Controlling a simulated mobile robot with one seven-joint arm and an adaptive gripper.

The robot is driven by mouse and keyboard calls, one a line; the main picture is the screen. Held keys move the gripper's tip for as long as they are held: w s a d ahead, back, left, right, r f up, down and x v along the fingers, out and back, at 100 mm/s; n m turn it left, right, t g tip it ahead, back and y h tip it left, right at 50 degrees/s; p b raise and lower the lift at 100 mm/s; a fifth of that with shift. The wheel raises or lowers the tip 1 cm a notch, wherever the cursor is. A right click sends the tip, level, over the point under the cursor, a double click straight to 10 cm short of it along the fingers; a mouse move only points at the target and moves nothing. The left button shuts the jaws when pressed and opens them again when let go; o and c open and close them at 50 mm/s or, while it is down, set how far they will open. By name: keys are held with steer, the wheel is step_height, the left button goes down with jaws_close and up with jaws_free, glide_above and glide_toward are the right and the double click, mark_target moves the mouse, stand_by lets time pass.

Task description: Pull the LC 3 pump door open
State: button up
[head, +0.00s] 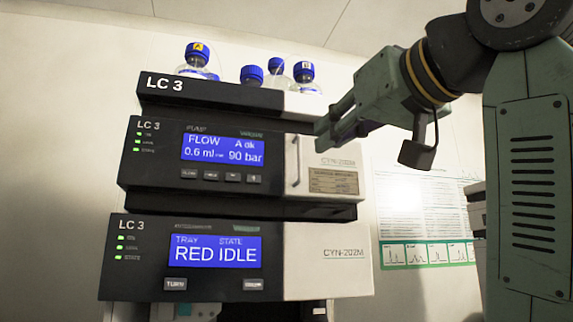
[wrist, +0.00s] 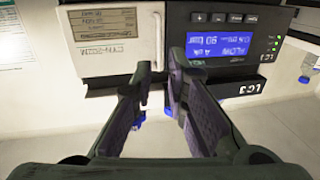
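The LC 3 pump (head: 180,158) is the upper module with a blue screen reading FLOW and 90 bar. Its pale door (head: 325,160) at the right looks flush with the front, with a slim upright handle (head: 296,162) near its left edge. My gripper (head: 320,138) is in front of the door, close to the handle's upper part. In the wrist view, which is upside down, the handle (wrist: 158,35) lines up with the gap between my open fingertips (wrist: 159,66). I cannot tell whether the fingers reach around it. The gripper holds nothing visible.
The LC 3 module below (head: 190,256) shows RED IDLE. Several blue-capped bottles (head: 305,72) stand on top of the stack. A wall chart (head: 428,225) hangs at the right. Open space lies in front of the stack.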

mark_target(300, 157)
steer(key=p+x, duration=0.3)
steer(key=x, duration=0.7)
steer(key=shift+w+a, duration=0.1)
steer(key=shift+w, duration=0.15)
jaws_close()
steer(key=shift+s, duration=0.1)
stand_by(0.6)
